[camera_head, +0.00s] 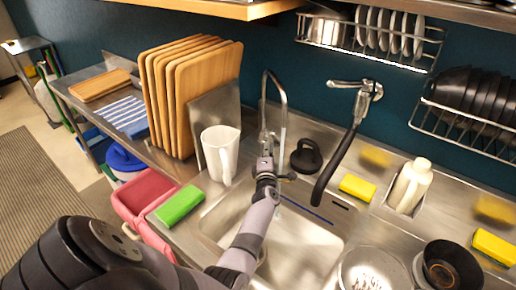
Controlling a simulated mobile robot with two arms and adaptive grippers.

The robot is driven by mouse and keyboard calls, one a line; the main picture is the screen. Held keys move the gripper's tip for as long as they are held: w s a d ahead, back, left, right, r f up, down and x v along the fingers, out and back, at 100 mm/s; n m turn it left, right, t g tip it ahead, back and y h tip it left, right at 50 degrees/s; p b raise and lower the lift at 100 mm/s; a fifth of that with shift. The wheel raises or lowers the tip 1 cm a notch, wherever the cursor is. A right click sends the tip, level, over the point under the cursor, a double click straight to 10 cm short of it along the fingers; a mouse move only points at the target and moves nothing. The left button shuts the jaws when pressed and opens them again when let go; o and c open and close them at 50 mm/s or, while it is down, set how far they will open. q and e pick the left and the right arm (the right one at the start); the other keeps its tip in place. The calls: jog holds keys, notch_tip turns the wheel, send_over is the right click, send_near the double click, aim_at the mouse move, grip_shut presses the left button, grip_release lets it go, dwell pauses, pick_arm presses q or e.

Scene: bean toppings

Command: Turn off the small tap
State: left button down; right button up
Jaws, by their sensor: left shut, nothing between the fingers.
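A slim, tall, curved metal tap (284,103) stands at the back edge of the steel sink (312,240). Its spout bends over and points down into the basin. A second, wall-mounted tap (361,98) with a thick black hose-like spout is to its right. My left gripper (265,157) is shut and empty, right in front of the slim tap's base. It hides part of the base and handle area, so I cannot tell whether it touches the tap. My right gripper is not in view.
A white pitcher (220,153) and several wooden boards (188,85) stand left of the tap. A black round object (306,157) sits just right of it. A green sponge (180,206), yellow sponge (357,188) and white bottle (411,184) lie or stand around the sink.

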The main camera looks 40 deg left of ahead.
pick_arm(q)
jog(key=w+d+b, duration=0.2)
jog(key=d, duration=0.1)
jog(key=shift+w+f, duration=0.1)
jog(key=shift+w, duration=0.05)
jog(key=shift+w+d+b, duration=0.5)
jog(key=shift+w+b, duration=0.2)
jog(key=shift+w, duration=0.1)
jog(key=shift+w+d+b, duration=0.4)
jog(key=shift+w+b, duration=0.15)
jog(key=shift+w, duration=0.25)
